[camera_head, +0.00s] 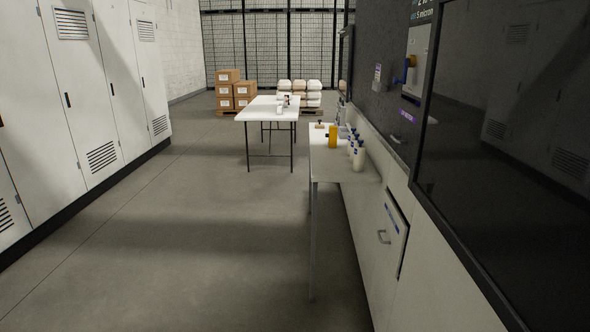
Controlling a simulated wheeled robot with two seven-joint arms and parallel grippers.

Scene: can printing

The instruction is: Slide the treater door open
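A large machine runs along the right side. Its big dark glossy panel (515,130) fills the right of the view and reflects the lockers. A smaller white panel with a metal handle (384,237) and a blue-and-white label is set low in the machine's pale side (365,215); a dark gap shows along its edge. I cannot tell which of these panels is the treater door. Neither of my grippers shows in the view.
A narrow side table (330,170) with a yellow bottle (333,136) and several white bottles (359,157) stands against the machine. A white table (262,112), cartons (228,76) and white sacks (300,86) are farther back. Lockers (90,120) line the left. The floor (190,240) between is clear.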

